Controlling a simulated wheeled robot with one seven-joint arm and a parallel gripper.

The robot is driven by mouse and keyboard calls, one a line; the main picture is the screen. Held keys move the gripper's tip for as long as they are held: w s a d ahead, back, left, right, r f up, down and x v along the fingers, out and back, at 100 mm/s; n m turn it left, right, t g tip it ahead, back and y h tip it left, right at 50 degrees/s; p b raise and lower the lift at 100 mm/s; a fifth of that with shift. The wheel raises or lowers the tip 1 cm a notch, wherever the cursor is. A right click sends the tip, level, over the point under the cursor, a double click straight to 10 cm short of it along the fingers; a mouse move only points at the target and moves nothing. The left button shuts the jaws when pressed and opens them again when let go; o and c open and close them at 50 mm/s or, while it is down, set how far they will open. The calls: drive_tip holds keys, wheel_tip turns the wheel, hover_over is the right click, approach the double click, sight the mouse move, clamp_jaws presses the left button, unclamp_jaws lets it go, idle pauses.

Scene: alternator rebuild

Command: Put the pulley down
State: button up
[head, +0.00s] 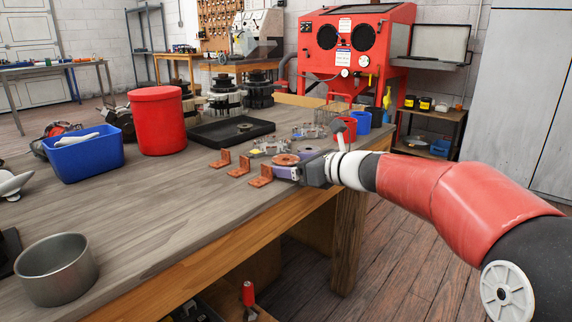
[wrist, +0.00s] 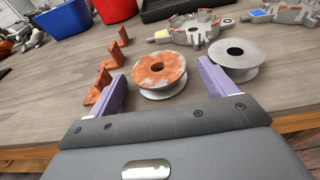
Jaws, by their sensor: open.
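A round grooved pulley with a rusty, reddish-brown top (wrist: 155,67) rests on the wooden bench (head: 150,230) in the wrist view. My gripper (wrist: 162,76) is open, with one purple finger to the left of this pulley and one to the right. I cannot tell whether either finger touches it. A second, plain grey pulley (wrist: 237,56) lies just beyond the right finger. In the head view the rusty top (head: 286,160) shows between my fingers near the bench's right edge.
Several copper-coloured angle brackets (head: 239,166) stand left of my gripper. Metal housings (wrist: 187,32) lie behind the pulleys. A black tray (head: 205,136), a red canister (head: 157,120) and a blue bin (head: 83,154) stand farther back. A metal bowl (head: 56,270) is near left; the bench between is clear.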

drive_tip(key=c, duration=1.1)
drive_tip(key=shift+c, duration=1.1)
drive_tip(key=shift+r, duration=0.15)
